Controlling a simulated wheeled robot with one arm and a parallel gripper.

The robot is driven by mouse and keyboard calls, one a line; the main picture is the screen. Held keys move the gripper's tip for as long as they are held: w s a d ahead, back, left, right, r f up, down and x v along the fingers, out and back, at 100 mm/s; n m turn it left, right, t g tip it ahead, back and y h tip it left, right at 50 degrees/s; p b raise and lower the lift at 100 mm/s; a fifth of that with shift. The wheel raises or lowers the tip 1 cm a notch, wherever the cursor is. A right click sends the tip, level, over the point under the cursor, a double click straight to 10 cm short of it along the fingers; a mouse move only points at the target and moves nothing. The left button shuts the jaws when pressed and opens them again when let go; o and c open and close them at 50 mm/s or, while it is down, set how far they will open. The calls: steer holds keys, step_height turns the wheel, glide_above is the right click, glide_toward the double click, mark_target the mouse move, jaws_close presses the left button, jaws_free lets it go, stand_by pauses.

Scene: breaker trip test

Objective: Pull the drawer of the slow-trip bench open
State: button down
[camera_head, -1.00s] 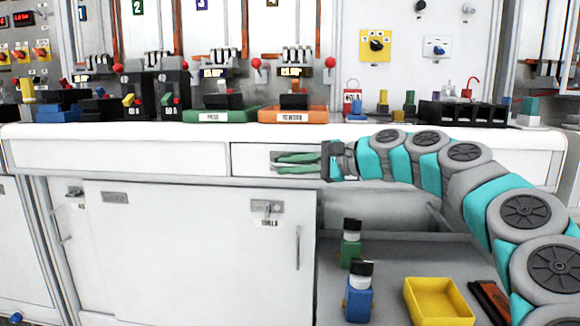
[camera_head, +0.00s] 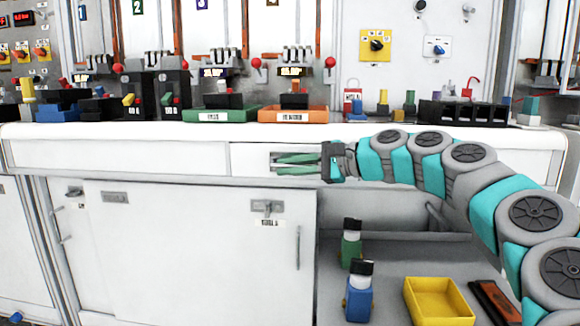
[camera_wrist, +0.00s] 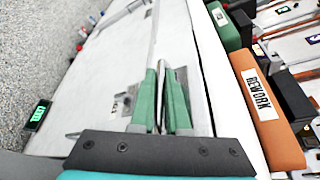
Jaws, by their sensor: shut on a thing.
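The bench drawer (camera_head: 245,157) is a white front panel just under the bench top. In the head view it looks about flush with the panel beside it. My gripper (camera_head: 284,164) is at this front, its green fingers pointing left across it. In the wrist view, the green fingers of my gripper (camera_wrist: 162,72) close together against the white front. They are shut on what seems to be the drawer's handle, which the fingers mostly hide.
Orange REWORK tray (camera_head: 293,115) and green tray (camera_head: 216,115) stand on the bench top above. A closed white cabinet door (camera_head: 200,250) is below. Right of it, a lower shelf holds a green bottle (camera_head: 351,248), a blue bottle (camera_head: 358,300) and a yellow tray (camera_head: 437,312).

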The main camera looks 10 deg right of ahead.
steer(key=s+a, duration=0.3)
steer(key=s, duration=0.8)
steer(key=s+a+b, duration=0.1)
steer(key=s+a, duration=0.3)
steer(key=s, duration=0.7)
steer(key=shift+s+a, duration=0.15)
steer(key=c, duration=1.2)
jaws_free()
steer(key=shift+b+v, duration=0.4)
steer(key=shift+v, duration=3.55)
